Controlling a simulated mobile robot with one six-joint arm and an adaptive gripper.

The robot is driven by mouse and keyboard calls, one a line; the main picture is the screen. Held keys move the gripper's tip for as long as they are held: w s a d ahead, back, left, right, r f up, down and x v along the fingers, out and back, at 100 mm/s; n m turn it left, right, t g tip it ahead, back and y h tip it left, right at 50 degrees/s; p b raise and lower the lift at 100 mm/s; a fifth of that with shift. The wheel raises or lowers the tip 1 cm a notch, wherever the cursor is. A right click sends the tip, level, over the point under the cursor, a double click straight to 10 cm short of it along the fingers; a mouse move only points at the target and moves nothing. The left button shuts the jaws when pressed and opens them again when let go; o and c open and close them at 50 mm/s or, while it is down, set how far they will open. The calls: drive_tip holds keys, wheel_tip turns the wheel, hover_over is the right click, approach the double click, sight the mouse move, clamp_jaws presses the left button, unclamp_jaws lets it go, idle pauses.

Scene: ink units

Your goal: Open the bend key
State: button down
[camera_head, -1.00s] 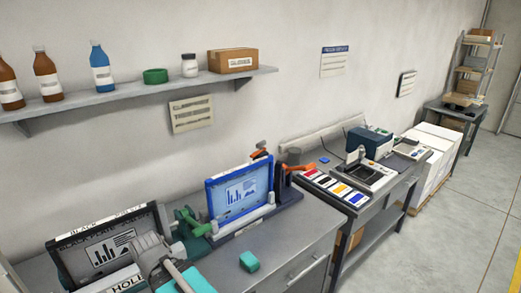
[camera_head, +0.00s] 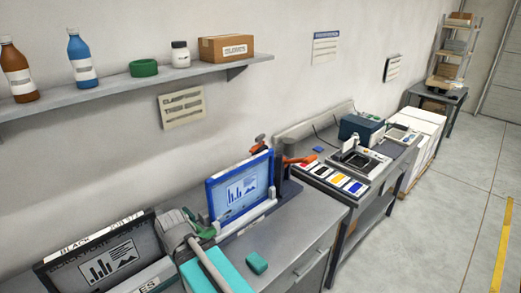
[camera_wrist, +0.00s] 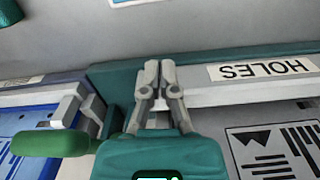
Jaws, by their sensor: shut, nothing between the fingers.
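My gripper (camera_wrist: 160,70) is shut and empty in the wrist view. Its fingertips are in front of a dark green bar, beside a pale strip lettered HOLES (camera_wrist: 262,68). A green rounded handle (camera_wrist: 50,143) on a grey fitting lies left of the fingers, apart from them. In the head view a blue-framed plate (camera_head: 238,190) stands on the bench, with an orange lever (camera_head: 298,160) at its right. A black-framed plate (camera_head: 108,262) stands at the left. I cannot tell for sure which part is the bend key. My arm hides part of the green fitting.
A small green block (camera_head: 257,263) lies on the grey bench (camera_head: 300,225). A second bench carries coloured ink cards (camera_head: 333,179) and a machine (camera_head: 360,158). A shelf (camera_head: 130,92) with bottles and a box runs along the wall. The floor at right is clear.

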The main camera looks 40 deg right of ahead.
drive_tip(key=w+d+r+m+t+y+p, duration=0.1)
drive_tip(key=w+d+r+m+p, duration=0.15)
drive_tip(key=r+p, duration=0.75)
drive_tip(key=w+d+r+m+p, duration=0.2)
drive_tip(key=w+d+r+p, duration=0.15)
drive_tip(key=r+p, duration=0.55)
drive_tip(key=d+r+m+t+y, duration=0.1)
drive_tip(key=d+r+m+t, duration=0.2)
drive_tip(key=d+m, duration=1)
drive_tip(key=d+r+m+t+y, duration=0.1)
drive_tip(key=d+r+m+t, duration=0.2)
drive_tip(key=d+m, duration=1.1)
drive_tip(key=d+t, duration=0.1)
drive_tip(key=d, duration=1.4)
drive_tip(key=shift+w+d+p, duration=0.2)
drive_tip(key=shift+w+p, duration=0.1)
drive_tip(key=shift+p, duration=0.1)
drive_tip(key=shift+m, duration=0.25)
